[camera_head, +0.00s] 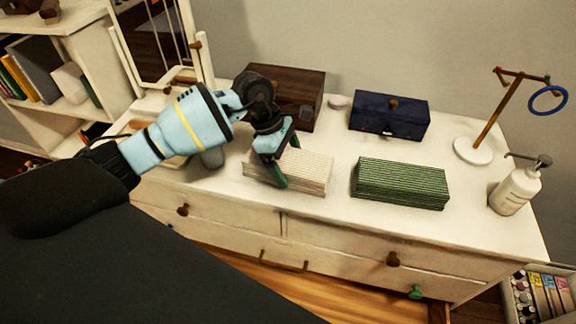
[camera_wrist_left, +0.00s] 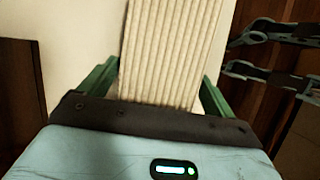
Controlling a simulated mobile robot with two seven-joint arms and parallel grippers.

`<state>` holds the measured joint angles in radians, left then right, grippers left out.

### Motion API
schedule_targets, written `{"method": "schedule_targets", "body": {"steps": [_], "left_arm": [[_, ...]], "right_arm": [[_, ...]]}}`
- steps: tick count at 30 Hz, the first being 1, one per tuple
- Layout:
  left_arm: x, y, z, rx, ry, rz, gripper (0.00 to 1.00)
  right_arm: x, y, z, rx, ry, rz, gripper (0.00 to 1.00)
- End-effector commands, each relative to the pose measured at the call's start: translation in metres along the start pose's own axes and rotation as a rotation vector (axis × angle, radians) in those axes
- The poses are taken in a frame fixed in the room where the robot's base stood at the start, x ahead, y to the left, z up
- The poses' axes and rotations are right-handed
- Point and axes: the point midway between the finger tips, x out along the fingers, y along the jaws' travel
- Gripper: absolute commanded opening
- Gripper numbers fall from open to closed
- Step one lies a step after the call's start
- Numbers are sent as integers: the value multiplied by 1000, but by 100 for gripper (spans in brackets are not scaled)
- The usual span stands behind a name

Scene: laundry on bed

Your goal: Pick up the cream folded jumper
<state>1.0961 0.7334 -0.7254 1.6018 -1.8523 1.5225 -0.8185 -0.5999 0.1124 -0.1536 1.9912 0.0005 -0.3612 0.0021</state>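The cream folded jumper (camera_head: 308,172) lies as a flat ribbed block on the white dresser top, left of a green folded stack. My left gripper (camera_head: 276,170) is over its left part, with one green finger down in front of its near side. In the left wrist view the jumper (camera_wrist_left: 168,50) runs between the two green fingers, one on each side. The fingers of the left gripper (camera_wrist_left: 160,75) are spread wide; whether they touch the jumper is unclear. My right gripper is not in the head view.
The green folded stack (camera_head: 402,183) lies close on the right. A brown wooden box (camera_head: 300,85) and a navy box (camera_head: 390,116) stand behind. A white pump bottle (camera_head: 514,190) and a ring stand (camera_head: 474,150) are at the right. A drawer (camera_head: 345,298) is open below.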

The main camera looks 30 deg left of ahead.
Motion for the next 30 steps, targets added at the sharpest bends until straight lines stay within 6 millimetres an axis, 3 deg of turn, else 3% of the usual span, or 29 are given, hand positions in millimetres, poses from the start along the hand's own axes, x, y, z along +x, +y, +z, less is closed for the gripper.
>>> {"method": "schedule_targets", "body": {"steps": [1,9,20,29,30], "left_arm": [[0,0,0,0,0,0,83],[-1,0,0,0,0,0,48],[-5,1,2,0,-2,3,48],[-36,1,15,3,-1,4,48],[-34,-7,12,1,1,0,48]], "right_arm": [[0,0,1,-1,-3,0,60],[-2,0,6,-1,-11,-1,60],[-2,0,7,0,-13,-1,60],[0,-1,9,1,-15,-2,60],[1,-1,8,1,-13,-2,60]]}}
